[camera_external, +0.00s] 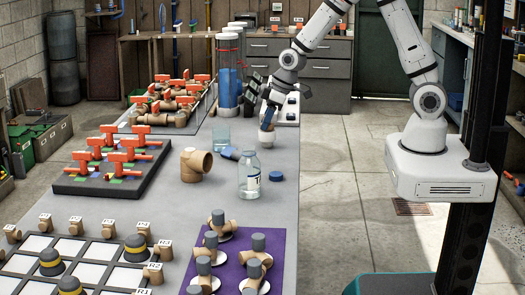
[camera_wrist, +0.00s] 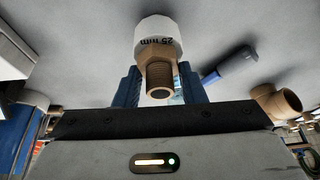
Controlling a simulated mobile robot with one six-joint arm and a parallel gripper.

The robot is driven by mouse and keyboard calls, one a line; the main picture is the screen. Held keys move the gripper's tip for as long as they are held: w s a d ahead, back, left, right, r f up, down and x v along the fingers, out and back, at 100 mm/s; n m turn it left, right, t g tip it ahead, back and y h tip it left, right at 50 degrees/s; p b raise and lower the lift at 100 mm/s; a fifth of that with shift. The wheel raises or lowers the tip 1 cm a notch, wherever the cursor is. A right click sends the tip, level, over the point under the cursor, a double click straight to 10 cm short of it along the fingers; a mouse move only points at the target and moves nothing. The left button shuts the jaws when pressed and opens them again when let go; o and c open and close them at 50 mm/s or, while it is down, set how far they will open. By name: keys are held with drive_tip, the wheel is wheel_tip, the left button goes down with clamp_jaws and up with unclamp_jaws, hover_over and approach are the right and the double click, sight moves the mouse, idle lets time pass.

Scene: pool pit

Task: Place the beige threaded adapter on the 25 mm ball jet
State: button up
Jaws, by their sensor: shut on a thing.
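My gripper (camera_external: 267,114) points down over the far part of the grey bench. In the wrist view its blue fingers (camera_wrist: 161,88) are shut on the beige threaded adapter (camera_wrist: 160,75), which has a hex collar and a threaded end facing the camera. Directly beyond the adapter is the white 25 mm ball jet (camera_wrist: 158,35), with its label upside down. It also shows small below the gripper in the external view (camera_external: 266,140). The adapter lines up with the jet and overlaps it; whether they touch or are joined I cannot tell. The fingers hide part of the adapter.
A clear jar (camera_external: 249,178), a blue lid (camera_external: 277,176), a blue marker (camera_external: 228,153) and a beige elbow pipe (camera_external: 195,165) are nearby. Tall clear tubes (camera_external: 228,75) stand behind left. Orange-handled valves fill trays (camera_external: 110,165) at left. A purple mat (camera_external: 232,262) holds several fittings in front.

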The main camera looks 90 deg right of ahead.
drive_tip(key=shift+f+b, duration=0.2)
drive_tip(key=shift+b, duration=0.1)
drive_tip(key=o, duration=1)
drive_tip(key=shift+r, duration=0.1)
drive_tip(key=shift+s+r+p, duration=0.1)
drive_tip(key=shift+r+p, duration=0.25)
drive_tip(key=shift+r, duration=0.1)
drive_tip(key=v, duration=1)
drive_tip(key=s+a+r, duration=0.2)
drive_tip(key=s+r, duration=0.1)
drive_tip(key=s, duration=0.7)
drive_tip(key=s+a+r+g, duration=0.1)
drive_tip(key=s+a+r, duration=0.1)
drive_tip(key=s, duration=0.9)
drive_tip(key=shift+s+a+r+m, duration=0.3)
drive_tip(key=shift+s+a+r, duration=0.1)
drive_tip(key=shift+a, duration=0.4)
